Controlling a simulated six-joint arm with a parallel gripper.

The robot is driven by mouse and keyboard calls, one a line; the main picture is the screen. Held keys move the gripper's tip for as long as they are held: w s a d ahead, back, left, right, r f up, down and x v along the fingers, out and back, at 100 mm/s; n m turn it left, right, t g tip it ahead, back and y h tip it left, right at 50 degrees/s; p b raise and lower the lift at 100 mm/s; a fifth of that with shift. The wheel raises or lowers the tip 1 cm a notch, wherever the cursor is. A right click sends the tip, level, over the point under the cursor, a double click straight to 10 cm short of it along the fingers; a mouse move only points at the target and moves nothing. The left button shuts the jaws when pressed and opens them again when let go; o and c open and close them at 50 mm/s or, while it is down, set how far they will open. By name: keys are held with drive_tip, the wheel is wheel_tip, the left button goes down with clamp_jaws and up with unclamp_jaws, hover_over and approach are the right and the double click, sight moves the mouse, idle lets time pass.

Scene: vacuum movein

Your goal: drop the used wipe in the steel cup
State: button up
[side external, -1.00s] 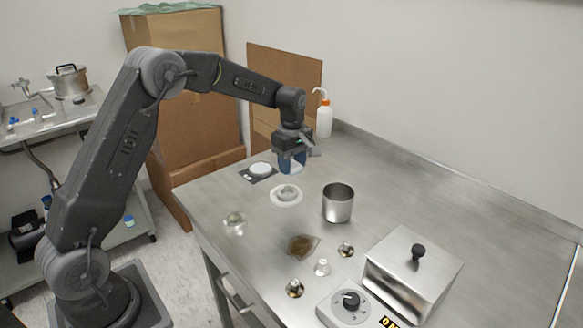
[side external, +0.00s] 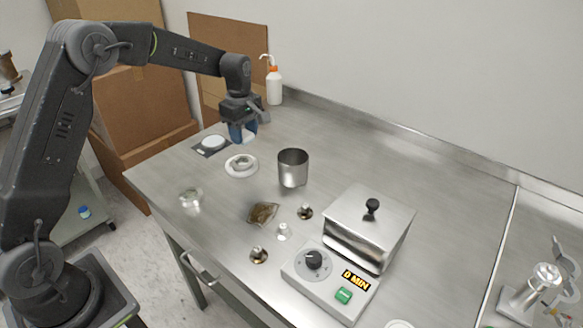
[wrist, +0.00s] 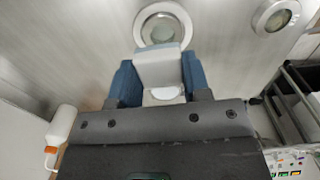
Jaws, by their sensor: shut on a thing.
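I cannot see the cup's floor. The cup is not clear in the wrist view.
A dark pad with a white disc (side external: 213,142) lies left of my gripper. A lidded steel bath (side external: 368,228) is right of the cup. A wash bottle (side external: 274,86) stands behind.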

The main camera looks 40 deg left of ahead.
drive_tip(key=shift+w+d+r, duration=0.2)
drive_tip(key=shift+w+d, duration=0.05)
drive_tip(key=shift+d, duration=0.05)
drive_tip(key=w+d+r, duration=0.3)
drive_tip(key=d+r, duration=0.1)
drive_tip(key=d, duration=0.2)
drive_tip(key=w+d+r, duration=0.2)
drive_tip(key=d+r, duration=0.2)
drive_tip(key=d, duration=0.3)
wheel_tip(320, 180, down, 6)
drive_tip(key=shift+d, duration=0.15)
drive_tip(key=shift+f, duration=0.1)
drive_tip(key=o, duration=0.9)
wheel_tip(320, 180, up, 14)
